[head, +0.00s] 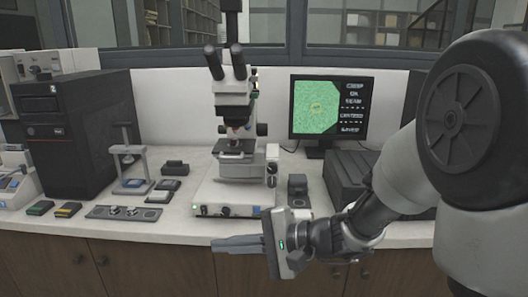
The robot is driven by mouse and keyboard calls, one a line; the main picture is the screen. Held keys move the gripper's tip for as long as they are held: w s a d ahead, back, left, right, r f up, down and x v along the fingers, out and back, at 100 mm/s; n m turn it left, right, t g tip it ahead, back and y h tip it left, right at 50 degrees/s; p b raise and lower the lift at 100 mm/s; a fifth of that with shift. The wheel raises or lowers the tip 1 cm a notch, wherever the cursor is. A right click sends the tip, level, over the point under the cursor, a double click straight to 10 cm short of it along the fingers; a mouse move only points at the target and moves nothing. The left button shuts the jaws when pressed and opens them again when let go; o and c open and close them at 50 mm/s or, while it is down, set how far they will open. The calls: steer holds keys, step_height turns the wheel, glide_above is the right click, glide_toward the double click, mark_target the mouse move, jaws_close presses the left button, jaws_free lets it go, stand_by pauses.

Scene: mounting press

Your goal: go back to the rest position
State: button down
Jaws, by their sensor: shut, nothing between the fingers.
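My gripper (222,244) is in the lower middle of the head view. Its fingers point left, are shut and hold nothing. It is in front of the bench's front edge, just below the microscope base, and appears apart from the bench. My arm comes in from the right side. A white microscope (235,100) stands upright on the bench behind my gripper. The mounting press (128,160), a small stand with a column and a plate, seems to be the one left of the microscope.
The pale bench (175,230) carries a black computer tower (75,130), a monitor (330,107) with a green picture, a tray of small parts (100,213) and several small dark boxes. A dark ribbed box (350,175) stands at the right, near my arm. Wooden cabinets (150,270) are below.

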steer(key=s+d+n+g+h, duration=0.3)
steer(key=s+n+h, duration=0.1)
steer(key=s, duration=0.5)
steer(key=s+d+r+n+t+h, duration=0.25)
steer(key=d+h, duration=0.25)
steer(key=d, duration=0.4)
steer(key=s+d+r+n+t+h, duration=0.15)
steer(key=s+d+h, duration=0.3)
steer(key=d, duration=0.45)
step_height(320, 180, up, 24)
steer(key=w+d+p, duration=0.1)
steer(key=p, duration=2.2)
steer(key=shift+t+p, duration=0.3)
steer(key=shift+t, duration=0.1)
steer(key=shift+f+h, duration=0.1)
steer(key=shift+h, duration=0.15)
